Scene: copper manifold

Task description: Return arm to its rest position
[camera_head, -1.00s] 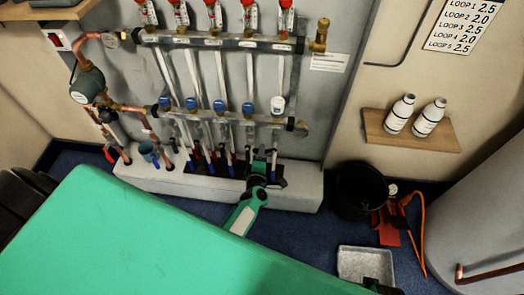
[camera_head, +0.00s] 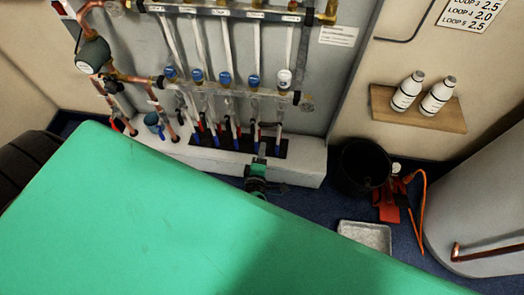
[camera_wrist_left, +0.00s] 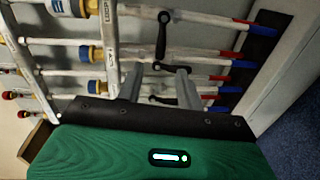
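My left gripper (camera_head: 260,160) is in front of the white plinth at the foot of the manifold, pointing toward the pipes. In the left wrist view its two grey fingers (camera_wrist_left: 160,88) stand apart with a gap between them, and it looks empty. White pipes and black lever handles (camera_wrist_left: 162,35) show beyond the fingertips; I cannot tell how far off they are. Most of my left arm is hidden in the head view. My right gripper is not in view.
To the right are a black bucket (camera_head: 362,167), a red tool (camera_head: 390,204) with an orange cable, a grey tray (camera_head: 365,236) and a wooden shelf (camera_head: 440,117) with two white bottles (camera_head: 407,92).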

